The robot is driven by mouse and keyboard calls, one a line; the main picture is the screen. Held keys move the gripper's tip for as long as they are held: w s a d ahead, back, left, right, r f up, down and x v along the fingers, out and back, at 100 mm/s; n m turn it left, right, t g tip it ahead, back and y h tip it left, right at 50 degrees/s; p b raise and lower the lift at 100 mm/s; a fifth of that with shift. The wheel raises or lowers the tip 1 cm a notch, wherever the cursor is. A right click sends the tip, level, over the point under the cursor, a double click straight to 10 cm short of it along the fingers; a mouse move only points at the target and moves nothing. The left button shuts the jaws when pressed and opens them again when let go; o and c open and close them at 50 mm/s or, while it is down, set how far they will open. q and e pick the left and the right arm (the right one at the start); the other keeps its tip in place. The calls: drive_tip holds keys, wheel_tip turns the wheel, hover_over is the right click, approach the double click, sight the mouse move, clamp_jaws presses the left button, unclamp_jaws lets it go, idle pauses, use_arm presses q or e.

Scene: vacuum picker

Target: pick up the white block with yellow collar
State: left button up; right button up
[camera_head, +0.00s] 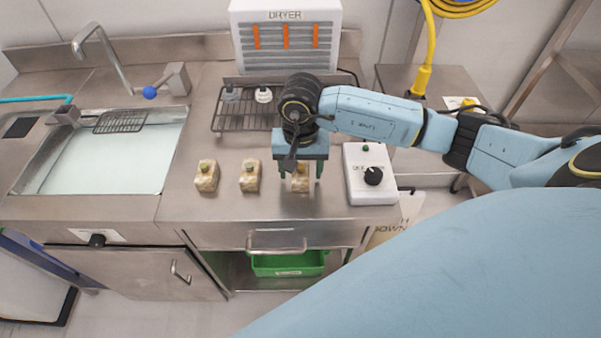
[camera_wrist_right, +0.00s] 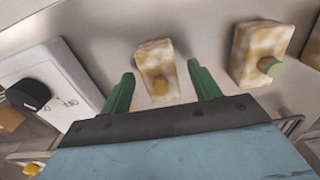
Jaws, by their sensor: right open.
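The block with the yellow collar (camera_wrist_right: 155,60) is patchy white and tan, with a small yellow top piece. In the right wrist view it stands between and just beyond the green fingertips of my right gripper (camera_wrist_right: 160,76), which is open. In the head view my right gripper (camera_head: 300,172) points down over this block (camera_head: 300,184), the rightmost in a row on the steel counter, and partly hides it. I see a gap on both sides of the block in the wrist view. My left gripper is not in view.
Two similar blocks with green tops, the middle one (camera_head: 250,180) and the left one (camera_head: 207,178), stand left on the counter. A white control box (camera_head: 371,190) with a black knob is close on the right. A wire rack (camera_head: 228,118) and dryer (camera_head: 286,12) are behind; a sink (camera_head: 60,180) is left.

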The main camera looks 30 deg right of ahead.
drive_tip(key=shift+f, duration=0.4)
drive_tip(key=shift+c, duration=0.3)
drive_tip(key=c, duration=1)
drive_tip(key=shift+r, duration=0.1)
drive_tip(key=shift+c, duration=0.2)
